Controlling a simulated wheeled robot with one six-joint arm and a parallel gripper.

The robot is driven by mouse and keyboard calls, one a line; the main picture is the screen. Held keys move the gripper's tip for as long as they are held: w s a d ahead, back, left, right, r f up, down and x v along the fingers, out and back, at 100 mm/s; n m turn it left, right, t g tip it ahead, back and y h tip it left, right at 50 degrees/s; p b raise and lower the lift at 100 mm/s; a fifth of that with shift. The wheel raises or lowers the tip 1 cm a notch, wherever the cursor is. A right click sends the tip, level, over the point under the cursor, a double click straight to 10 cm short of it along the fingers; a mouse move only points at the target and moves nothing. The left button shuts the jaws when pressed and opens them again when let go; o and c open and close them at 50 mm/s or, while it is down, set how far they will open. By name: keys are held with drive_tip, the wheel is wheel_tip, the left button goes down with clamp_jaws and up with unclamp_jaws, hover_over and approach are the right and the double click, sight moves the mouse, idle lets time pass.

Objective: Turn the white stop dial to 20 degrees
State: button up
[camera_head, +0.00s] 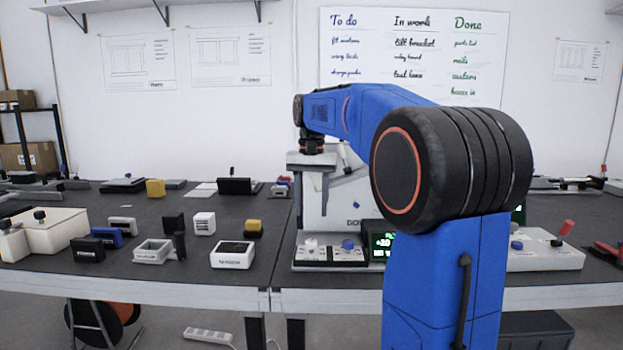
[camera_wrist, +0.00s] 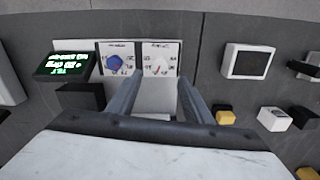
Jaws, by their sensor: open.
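The white stop dial (camera_head: 311,243) is a small white knob on a panel with printed markings at the front of the light-coloured machine. In the wrist view the white dial (camera_wrist: 158,68) shows just beyond the fingertips, between them in the picture. A blue dial (camera_head: 348,244) sits to its right in the head view; in the wrist view the blue dial (camera_wrist: 115,63) is to its left. My gripper (camera_head: 319,182) is open and empty, above the panel in the head view. Its fingers (camera_wrist: 159,76) are apart in the wrist view. The dial's exact angle is too small to read.
A green-lit display (camera_head: 382,244) stands beside the dials, partly behind my arm; it also shows in the wrist view (camera_wrist: 65,66). A white box with a dark top (camera_head: 233,254) stands left of the panel. Several small boxes lie further left on the grey bench.

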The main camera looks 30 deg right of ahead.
wheel_tip(320, 180, up, 8)
idle(0.4)
idle(0.4)
drive_tip(key=s+a+f+n+t, duration=0.1)
drive_tip(key=s+a+f+n, duration=0.1)
drive_tip(key=s+a+f, duration=0.3)
drive_tip(key=s+a+f+n+t, duration=0.2)
drive_tip(key=s+a+f, duration=0.3)
drive_tip(key=s+f, duration=0.8)
drive_tip(key=s+a+f+n+t, duration=0.1)
drive_tip(key=s+a+f+n, duration=0.3)
drive_tip(key=s+f, duration=0.6)
drive_tip(key=shift+s+a+t, duration=0.4)
drive_tip(key=shift+s+a, duration=0.25)
drive_tip(key=shift+s, duration=0.25)
